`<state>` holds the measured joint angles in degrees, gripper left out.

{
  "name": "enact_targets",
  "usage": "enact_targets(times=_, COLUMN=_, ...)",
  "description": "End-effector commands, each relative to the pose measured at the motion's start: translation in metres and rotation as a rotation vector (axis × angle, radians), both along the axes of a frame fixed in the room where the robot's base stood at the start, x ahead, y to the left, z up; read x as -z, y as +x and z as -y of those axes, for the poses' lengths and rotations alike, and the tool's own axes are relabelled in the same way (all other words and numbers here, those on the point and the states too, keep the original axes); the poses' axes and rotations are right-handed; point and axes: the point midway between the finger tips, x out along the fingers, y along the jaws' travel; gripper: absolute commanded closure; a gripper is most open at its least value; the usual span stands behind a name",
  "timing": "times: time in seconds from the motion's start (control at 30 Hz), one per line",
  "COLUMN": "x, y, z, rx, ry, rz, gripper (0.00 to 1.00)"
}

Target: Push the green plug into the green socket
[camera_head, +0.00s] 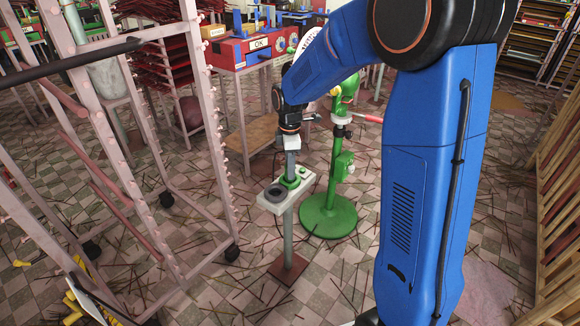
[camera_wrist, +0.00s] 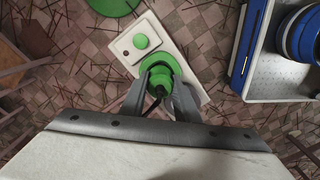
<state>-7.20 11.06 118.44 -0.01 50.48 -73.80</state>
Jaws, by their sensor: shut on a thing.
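My gripper (camera_head: 291,170) points down over a pale panel (camera_head: 264,206) on a grey post. The gripper's fingers (camera_wrist: 160,84) are shut on the green plug (camera_wrist: 160,77), whose black cable comes up between them. The green socket (camera_head: 291,183) is a green ring on the panel, directly below my gripper. In the wrist view the ring (camera_wrist: 158,58) shows around and beyond the fingertips, lined up with the plug. The fingers hide where plug and socket meet, so I cannot tell how deep the plug sits.
The panel also has a dark round socket (camera_head: 273,193) and a green button (camera_wrist: 141,41). A green machine on a round base (camera_head: 328,217) stands close at the right. A pale rack (camera_head: 216,120) stands at the left. Thin sticks litter the tiled floor.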

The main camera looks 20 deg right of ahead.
Motion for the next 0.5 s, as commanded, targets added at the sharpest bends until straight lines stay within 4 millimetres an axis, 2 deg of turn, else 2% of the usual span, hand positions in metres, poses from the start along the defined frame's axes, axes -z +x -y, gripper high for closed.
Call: enact_targets(times=0.5, x=0.0082, y=0.0000, z=0.0000, rx=0.000, ry=0.000, rz=0.000, gripper=0.94)
